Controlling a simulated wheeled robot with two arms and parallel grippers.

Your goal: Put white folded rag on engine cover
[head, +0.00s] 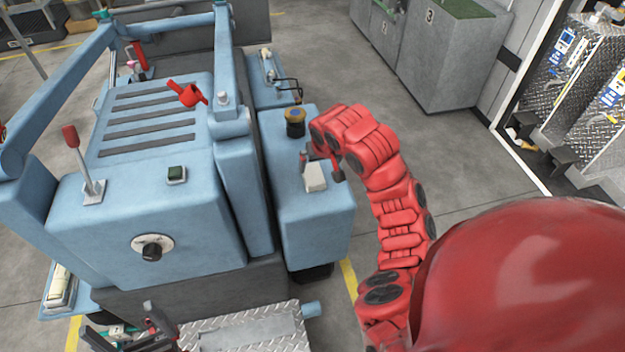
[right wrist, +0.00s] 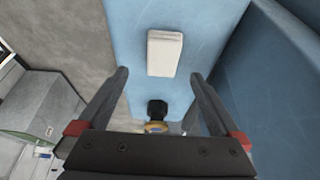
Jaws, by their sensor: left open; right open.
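The white folded rag (head: 316,178) lies on the blue side ledge of the machine, right of the main body. In the right wrist view the rag (right wrist: 164,52) lies flat ahead of the fingertips. My right gripper (head: 322,168) is open and empty just above the rag; the wrist view shows its two fingers (right wrist: 160,76) spread apart. The engine cover looks to be the blue louvred top (head: 150,97) with dark slots, left of the ledge. My left gripper (head: 135,335) is open at the bottom left, partly cut off by the frame edge.
A black and yellow cap (head: 295,121) stands on the ledge behind the rag. A red handle-like part (head: 187,94) sits on the louvred top's right side. Blue rails (head: 228,65) flank it, and a red-knobbed lever (head: 82,160) stands in front. Grey cabinets (head: 440,55) stand behind.

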